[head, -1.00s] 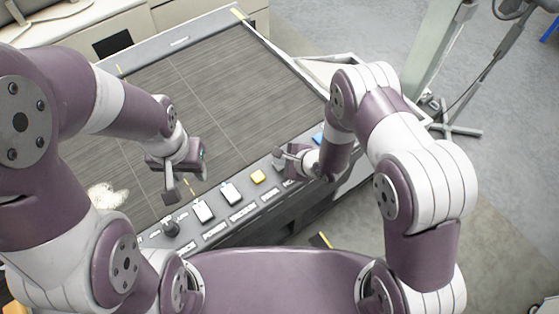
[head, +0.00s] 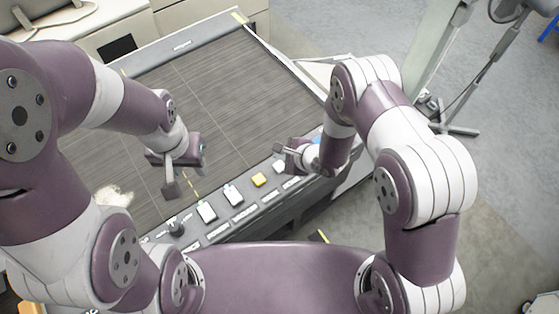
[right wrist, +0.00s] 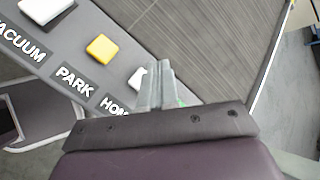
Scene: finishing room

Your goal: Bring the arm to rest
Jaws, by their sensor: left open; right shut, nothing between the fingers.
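My right gripper (head: 281,152) is shut and empty, above the front control strip of a dark slatted bed. Its closed fingers (right wrist: 157,88) also show in the right wrist view, covering part of a white button (right wrist: 137,77) by a label starting "HOM". A yellow button (head: 259,180) stands by the PARK label; it is clear in the right wrist view (right wrist: 102,48). My left gripper (head: 178,178) is open and empty over the bed's near left part. Whether the right fingers touch the strip cannot be told for certain; they look apart from it.
The slatted bed (head: 215,100) fills the middle. Its control strip carries white buttons (head: 233,195), a dark knob (head: 176,229) and a blue button (head: 317,138) partly behind my right arm. A stand (head: 490,75) is at far right.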

